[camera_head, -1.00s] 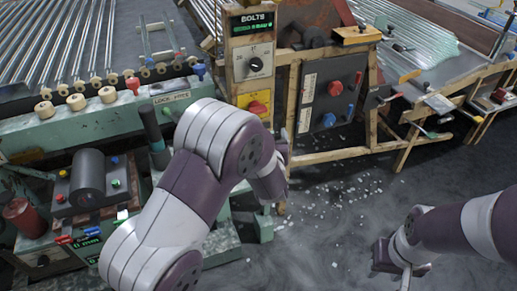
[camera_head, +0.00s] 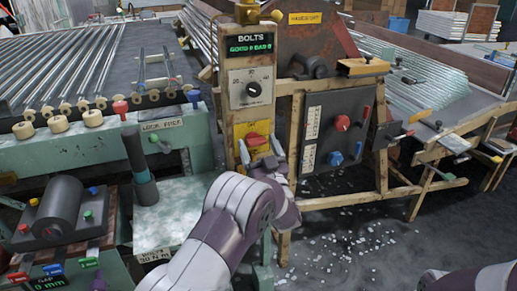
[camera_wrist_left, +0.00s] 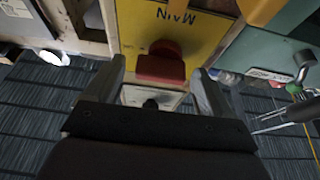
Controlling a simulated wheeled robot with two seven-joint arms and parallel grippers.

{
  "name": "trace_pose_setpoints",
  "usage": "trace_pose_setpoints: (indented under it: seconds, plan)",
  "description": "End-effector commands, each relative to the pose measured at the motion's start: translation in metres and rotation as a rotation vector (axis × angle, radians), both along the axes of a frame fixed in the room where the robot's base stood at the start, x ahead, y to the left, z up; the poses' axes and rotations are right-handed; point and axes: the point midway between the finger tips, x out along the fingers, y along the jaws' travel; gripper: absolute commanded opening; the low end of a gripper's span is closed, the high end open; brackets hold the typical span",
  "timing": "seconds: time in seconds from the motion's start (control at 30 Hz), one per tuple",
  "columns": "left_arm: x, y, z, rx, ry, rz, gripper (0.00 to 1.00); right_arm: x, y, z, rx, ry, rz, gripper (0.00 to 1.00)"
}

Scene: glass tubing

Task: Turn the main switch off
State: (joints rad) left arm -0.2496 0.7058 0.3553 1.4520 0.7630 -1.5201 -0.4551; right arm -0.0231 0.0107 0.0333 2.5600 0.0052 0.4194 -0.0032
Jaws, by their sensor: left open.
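The main switch is a red knob (camera_head: 257,140) on a yellow panel (camera_head: 240,131), low on a wooden post under the dial. In the left wrist view the red knob (camera_wrist_left: 160,66) sits ahead, between my finger ends, on the yellow panel (camera_wrist_left: 190,48) with upside-down "MAIN" lettering. My left gripper (camera_head: 262,154) is open just in front of the panel. In the wrist view the left gripper's fingers (camera_wrist_left: 158,70) stand apart on either side of the knob, with gaps visible. Contact with the knob does not show. My right gripper is out of view.
Above the switch are a dial (camera_head: 253,89) and a green "BOLTS" display (camera_head: 251,45). To the right, a dark panel (camera_head: 327,108) carries red and blue knobs. A green machine (camera_head: 60,150) stands left. White shards (camera_head: 345,235) lie on the floor.

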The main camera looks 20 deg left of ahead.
Motion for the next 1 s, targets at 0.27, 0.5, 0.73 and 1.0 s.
trace_pose_setpoints:
  seconds: [0.27, 0.5, 0.73, 1.0]
  plan:
    - [0.001, 0.001, 0.0, 0.0, 0.0, 0.0, 0.73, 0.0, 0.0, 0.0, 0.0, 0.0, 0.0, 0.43]
    - [0.001, 0.001, 0.0, -0.001, 0.001, 0.0, 0.27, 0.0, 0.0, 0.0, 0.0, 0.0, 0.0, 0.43]
    - [0.001, 0.0, -0.002, -0.027, -0.017, 0.0, 0.27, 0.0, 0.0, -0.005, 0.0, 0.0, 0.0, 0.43]
    - [0.001, 0.0, -0.004, -0.16, -0.107, -0.001, 0.27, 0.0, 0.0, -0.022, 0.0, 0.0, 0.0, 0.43]
